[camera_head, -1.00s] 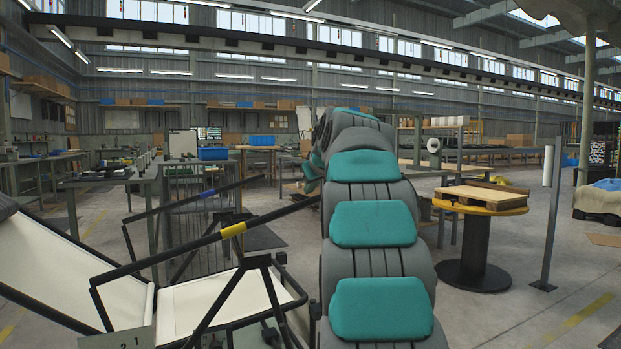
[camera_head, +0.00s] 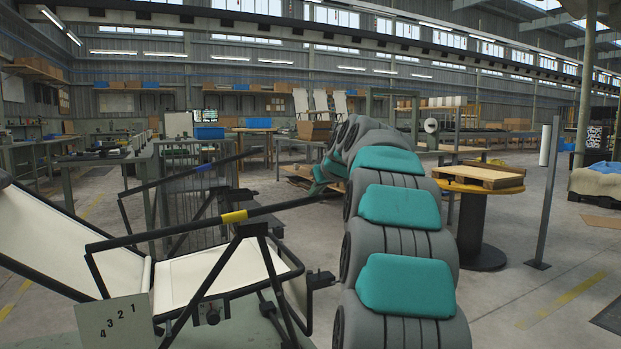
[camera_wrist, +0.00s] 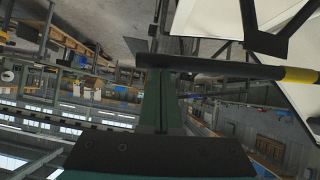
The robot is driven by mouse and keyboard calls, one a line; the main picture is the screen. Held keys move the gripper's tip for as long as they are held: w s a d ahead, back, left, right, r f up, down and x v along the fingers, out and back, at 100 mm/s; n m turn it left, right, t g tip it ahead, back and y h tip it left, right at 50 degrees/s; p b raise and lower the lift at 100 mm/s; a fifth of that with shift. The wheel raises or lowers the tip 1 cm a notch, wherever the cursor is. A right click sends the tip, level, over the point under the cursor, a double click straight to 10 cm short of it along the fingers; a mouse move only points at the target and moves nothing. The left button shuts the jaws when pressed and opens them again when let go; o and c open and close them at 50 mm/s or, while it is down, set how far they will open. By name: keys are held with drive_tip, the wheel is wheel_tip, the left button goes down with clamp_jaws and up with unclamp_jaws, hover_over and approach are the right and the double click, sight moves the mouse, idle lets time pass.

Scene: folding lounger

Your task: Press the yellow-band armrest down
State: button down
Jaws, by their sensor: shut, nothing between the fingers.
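The yellow-band armrest (camera_head: 275,208) is a black bar on the near side of the lounger, tilted gently up to the right, with a yellow band (camera_head: 234,216). It also shows in the wrist view (camera_wrist: 215,67). My gripper (camera_head: 316,189) is at the bar's right end, on its upper side and seemingly touching it. In the wrist view my shut, empty green fingers (camera_wrist: 154,68) meet the bar near its end, away from the band (camera_wrist: 300,75). The far armrest (camera_head: 165,206) has a blue band and slopes more steeply. The lounger's cream seat (camera_head: 215,272) lies between them.
A plate with numbers (camera_head: 115,322) stands at the lounger's front left. A yellow-rimmed round table (camera_head: 450,186) with a pallet stands right of my arm. A grey post (camera_head: 547,200) rises beyond it. Floor is open at the right.

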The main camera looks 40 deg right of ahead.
drive_tip(key=shift+y, duration=0.3)
wheel_tip(320, 180, down, 4)
drive_tip(key=shift+s+d+f+b, duration=0.1)
drive_tip(key=shift+d+f+b, duration=0.1)
drive_tip(key=shift+b, duration=0.25)
drive_tip(key=shift+f, duration=0.15)
drive_tip(key=s+a+r+p, duration=0.1)
drive_tip(key=s+a+r, duration=0.1)
drive_tip(key=s+r, duration=0.7)
drive_tip(key=shift+a+r, duration=0.25)
drive_tip(key=shift+r, duration=0.65)
